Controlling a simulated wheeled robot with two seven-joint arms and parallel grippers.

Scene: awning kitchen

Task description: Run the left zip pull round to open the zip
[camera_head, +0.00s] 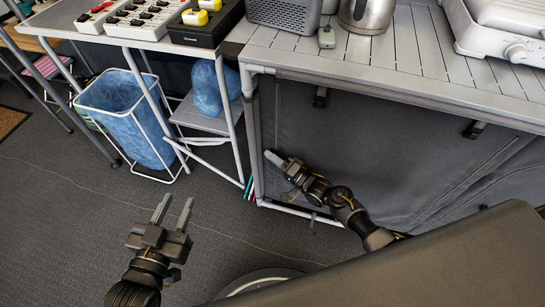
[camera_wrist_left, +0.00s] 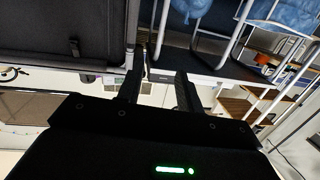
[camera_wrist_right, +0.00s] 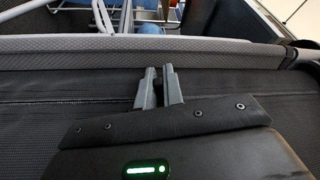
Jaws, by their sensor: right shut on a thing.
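The dark grey fabric front (camera_head: 370,150) of the camp kitchen cabinet hangs below the slatted worktop. My right gripper (camera_head: 272,157) is at its left side, near the left leg. In the right wrist view its fingers (camera_wrist_right: 160,72) are close together against the dark fabric (camera_wrist_right: 60,120), just below a paler grey edge strip. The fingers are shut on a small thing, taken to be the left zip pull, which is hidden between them. The fabric looks closed and flat there. My left gripper (camera_head: 175,207) is open and empty above the floor, apart from the cabinet; its fingers (camera_wrist_left: 160,78) show parted.
A blue bin bag in a white wire frame (camera_head: 125,118) and a side stand with another blue bag (camera_head: 212,88) are left of the cabinet. A kettle (camera_head: 368,14) and a white appliance (camera_head: 500,30) stand on the worktop (camera_head: 420,58). Carpet (camera_head: 80,220) is clear at front left.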

